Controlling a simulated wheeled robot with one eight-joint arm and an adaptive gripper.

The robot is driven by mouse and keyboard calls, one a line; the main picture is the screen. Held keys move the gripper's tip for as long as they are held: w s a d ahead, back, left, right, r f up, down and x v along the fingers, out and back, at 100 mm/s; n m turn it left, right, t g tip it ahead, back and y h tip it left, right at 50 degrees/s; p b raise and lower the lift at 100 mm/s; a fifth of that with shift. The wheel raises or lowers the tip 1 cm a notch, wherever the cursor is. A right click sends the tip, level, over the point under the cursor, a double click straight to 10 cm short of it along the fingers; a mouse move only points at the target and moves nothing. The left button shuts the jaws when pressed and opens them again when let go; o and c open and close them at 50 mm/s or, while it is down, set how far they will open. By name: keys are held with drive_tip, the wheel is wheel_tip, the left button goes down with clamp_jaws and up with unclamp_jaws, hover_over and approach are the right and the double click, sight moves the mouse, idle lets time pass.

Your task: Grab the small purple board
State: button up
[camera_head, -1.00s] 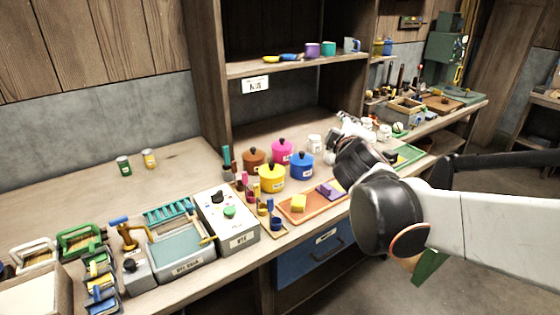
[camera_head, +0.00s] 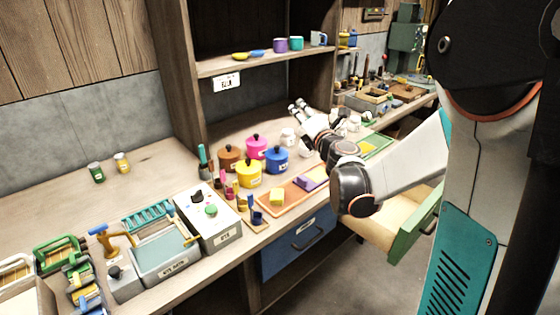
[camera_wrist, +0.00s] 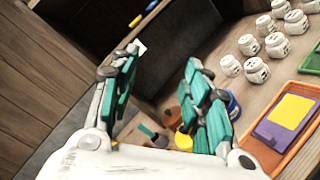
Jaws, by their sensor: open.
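In the wrist view the purple board (camera_wrist: 268,132) shows at the right, partly covered by a flat yellow piece (camera_wrist: 292,110). My gripper (camera_head: 297,105) is open and empty. It is raised above the bench, behind the board and apart from it, with its fingers pointing toward the shelf. In the wrist view its teal-padded fingers (camera_wrist: 160,80) are spread, and the board lies outside them to the right.
Blue (camera_head: 277,160), yellow (camera_head: 249,174), pink (camera_head: 257,147) and brown (camera_head: 229,158) pots stand left of the tray. Several white jars (camera_wrist: 264,45) stand behind it. A yellow block (camera_head: 277,197) lies on the tray. A green-fronted drawer (camera_head: 415,228) stands open at right.

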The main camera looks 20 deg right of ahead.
drive_tip(key=w+d+f+n+g+y, duration=0.2)
drive_tip(key=d+f+n+y, duration=0.1)
drive_tip(key=f+n, duration=0.6)
drive_tip(key=n+g+p, duration=0.2)
drive_tip(key=n+g, duration=0.2)
drive_tip(key=n, duration=0.1)
approach(302, 178)
drive_tip(key=shift+y, duration=0.3)
drive_tip(key=x, duration=0.1)
drive_tip(key=b+x, duration=0.1)
drive_tip(key=x, duration=0.1)
drive_tip(key=b+x, duration=0.1)
drive_tip(key=x, duration=0.1)
drive_tip(key=shift+d, duration=0.25)
drive_tip(key=b+x, duration=0.2)
drive_tip(key=x, duration=0.2)
drive_tip(key=shift+f, duration=0.15)
drive_tip(key=shift+w+f, duration=0.1)
drive_tip(key=shift+w, duration=0.45)
drive_tip(key=shift+c, duration=0.4)
clamp_jaws()
